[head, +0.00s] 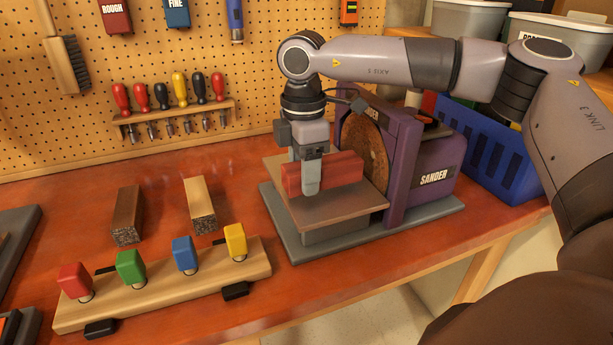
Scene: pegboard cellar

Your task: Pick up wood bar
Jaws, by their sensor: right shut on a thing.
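A reddish wood bar (342,170) is at the flat table (325,211) of the purple sander (433,178), close to the round brown sanding disc (364,150). My right gripper (310,186) points down and is shut on this bar near its left part. I cannot tell whether the bar touches the table or is just above it. A dark brown wood bar (127,212) and a light wood bar (199,202) lie apart on the red workbench, left of the sander. My left gripper is not in view.
A wooden rack (162,290) with red, green, blue and yellow knobs lies in front of the two bars. A blue crate (493,150) stands right of the sander. Screwdrivers hang on a pegboard (262,90) behind.

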